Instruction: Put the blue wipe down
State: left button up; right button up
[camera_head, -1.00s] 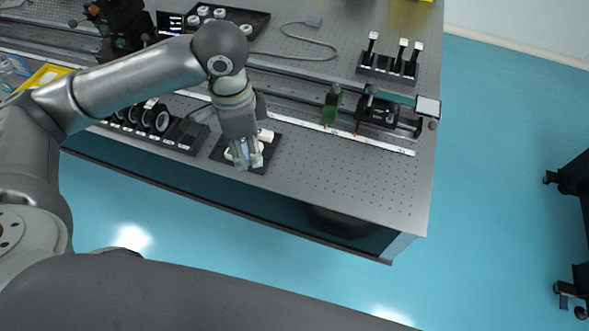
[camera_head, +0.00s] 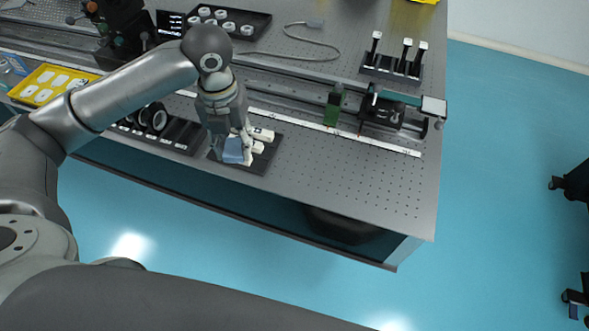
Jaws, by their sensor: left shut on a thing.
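The blue wipe (camera_head: 233,151) is a small light-blue piece at the tip of my left gripper (camera_head: 236,147). My left gripper points down over a dark mat (camera_head: 257,165) near the front edge of the optical table and is shut on the wipe. White items (camera_head: 259,140) lie on the mat just right of the wipe. I cannot tell whether the wipe touches the mat. My right gripper is not in view.
A black holder row (camera_head: 172,133) stands left of the mat. A rail (camera_head: 330,125) with a green-fronted mount (camera_head: 333,108) runs behind it. A yellow tray (camera_head: 52,84) sits far left. The perforated table top (camera_head: 350,180) to the right is clear.

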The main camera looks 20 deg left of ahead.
pick_arm(q)
jog(key=m, duration=0.3)
jog(key=shift+w+a+f, duration=0.15)
jog(key=shift+a+f, duration=0.25)
jog(key=shift+w+d, duration=0.1)
jog(key=w+d+f+p, duration=0.1)
jog(key=w+d+f, duration=0.35)
jog(key=d, duration=0.25)
send_over(294, 169)
jog(key=f, duration=0.3)
jog(key=f+p, duration=0.1)
jog(key=shift+s+a+f, duration=0.15)
jog(key=shift+a+f, duration=0.05)
jog(key=shift+a, duration=0.1)
jog(key=shift+w+d+f, duration=0.2)
jog(key=shift+d+f, duration=0.05)
jog(key=shift+f, duration=1.85)
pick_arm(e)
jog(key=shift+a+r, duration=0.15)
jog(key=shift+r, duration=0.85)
pick_arm(q)
jog(key=shift+d+f, duration=0.1)
jog(key=o, duration=1)
